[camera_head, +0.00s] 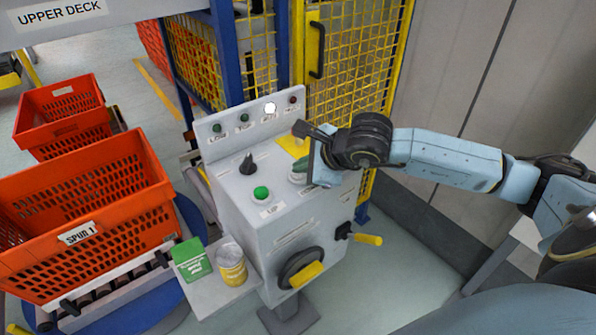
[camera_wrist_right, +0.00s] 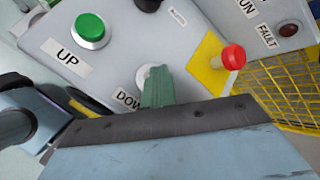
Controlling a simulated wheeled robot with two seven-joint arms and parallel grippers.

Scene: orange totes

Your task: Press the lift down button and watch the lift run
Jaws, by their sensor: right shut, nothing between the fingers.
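The grey lift control box (camera_head: 235,200) stands in the middle of the head view. My right gripper (camera_head: 301,167) is shut and empty, its green fingertips (camera_wrist_right: 157,84) at the DOWN button's pale collar (camera_wrist_right: 143,80). The fingertips hide the button's cap, so I cannot tell whether it is pressed in. The green UP button (camera_head: 261,192) is to the left; it also shows in the right wrist view (camera_wrist_right: 90,27). On the raised panel, the third lamp (camera_head: 270,108), by the RUN label, glows white. My left gripper is not in view.
A red mushroom button (camera_wrist_right: 232,57) on a yellow plate is close to my right fingertips. A black selector knob (camera_head: 247,165) is behind the UP button. Orange totes (camera_head: 85,205) stand at left. A yellow mesh fence (camera_head: 350,70) stands behind the box.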

